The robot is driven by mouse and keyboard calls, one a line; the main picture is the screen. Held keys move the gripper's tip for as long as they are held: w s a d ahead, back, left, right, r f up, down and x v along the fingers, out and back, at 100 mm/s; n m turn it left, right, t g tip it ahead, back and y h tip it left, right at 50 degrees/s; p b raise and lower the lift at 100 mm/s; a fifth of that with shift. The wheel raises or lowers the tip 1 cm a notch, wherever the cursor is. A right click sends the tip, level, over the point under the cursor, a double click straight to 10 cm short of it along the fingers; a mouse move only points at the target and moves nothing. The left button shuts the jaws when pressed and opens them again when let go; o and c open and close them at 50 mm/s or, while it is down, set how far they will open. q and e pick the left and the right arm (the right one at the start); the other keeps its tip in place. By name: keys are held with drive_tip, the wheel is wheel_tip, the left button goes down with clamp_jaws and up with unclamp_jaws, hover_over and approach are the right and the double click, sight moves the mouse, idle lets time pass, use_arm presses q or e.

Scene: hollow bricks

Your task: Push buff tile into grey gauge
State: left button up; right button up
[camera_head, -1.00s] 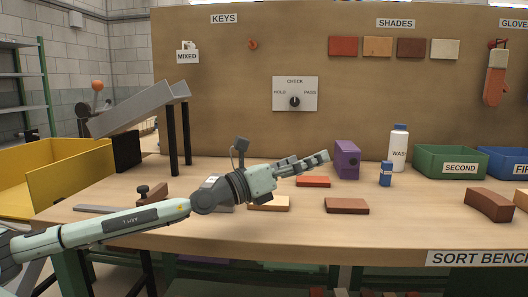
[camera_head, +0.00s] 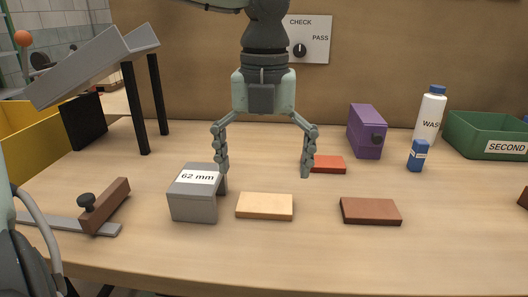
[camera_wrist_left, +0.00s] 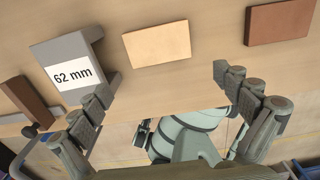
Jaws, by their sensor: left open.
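The buff tile (camera_head: 265,206) lies flat on the bench, just right of the grey gauge and apart from it. The grey gauge (camera_head: 194,205) is a block with a "62 mm" label and a gap under its top. In the left wrist view, the buff tile (camera_wrist_left: 157,44) and grey gauge (camera_wrist_left: 68,48) lie beyond the fingertips. My left gripper (camera_head: 264,172) points down, open and empty, its fingers spread wide behind the tile in the head view. It also shows in the left wrist view (camera_wrist_left: 162,84). My right gripper is not in view.
A brown tile (camera_head: 370,211) lies to the right, a red tile (camera_head: 328,164) close by the gripper's right finger. A brown block with a knob (camera_head: 106,206) sits on a metal strip at left. A purple box (camera_head: 367,131), blue bottle (camera_head: 418,155) and green bin (camera_head: 485,135) stand further right.

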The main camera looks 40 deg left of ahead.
sight(264, 209)
use_arm(q)
wheel_tip(264, 209, down, 5)
drive_tip(key=shift+s+f, duration=0.1)
drive_tip(key=shift+f, duration=0.85)
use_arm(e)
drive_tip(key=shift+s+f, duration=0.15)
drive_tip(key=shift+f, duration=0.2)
